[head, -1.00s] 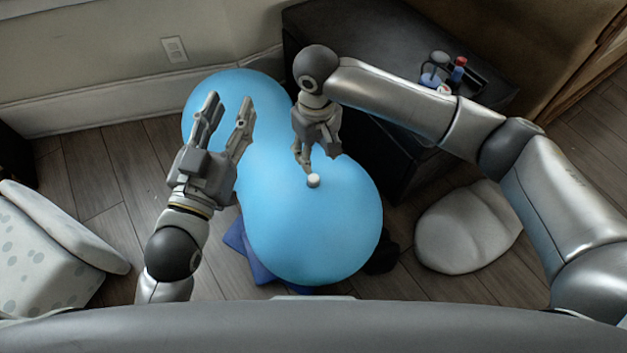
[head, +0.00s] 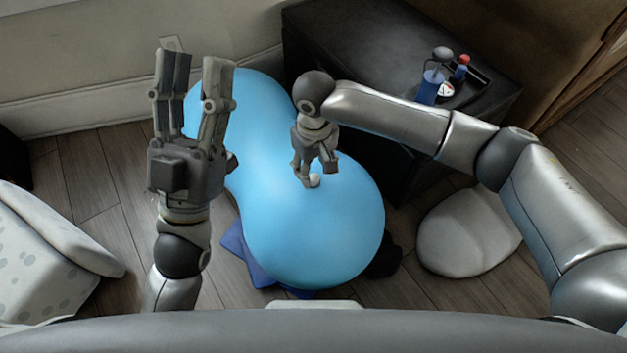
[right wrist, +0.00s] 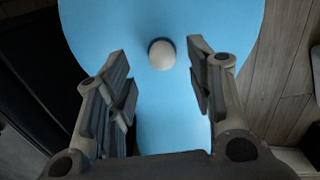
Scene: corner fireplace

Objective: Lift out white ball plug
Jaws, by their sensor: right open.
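The white plug (head: 314,181) sits in the upper surface of a blue peanut-shaped ball (head: 325,235). In the right wrist view the plug (right wrist: 161,54) shows as a small white round knob ahead of the open fingers, between their lines and not touched by them. My right gripper (head: 312,178) is open, pointing down at the plug; in the right wrist view its fingertips (right wrist: 158,52) stand either side of the plug. My left gripper (head: 193,62) is open and empty, raised over the left side of the ball, fingers pointing away from me.
A dark cabinet (head: 350,40) stands behind the ball, with a blue bottle (head: 430,88) and other small items on top. A pale cushion (head: 468,230) lies right on the wooden floor. A spotted white seat (head: 45,250) is at left. A blue mat (head: 240,255) lies under the ball.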

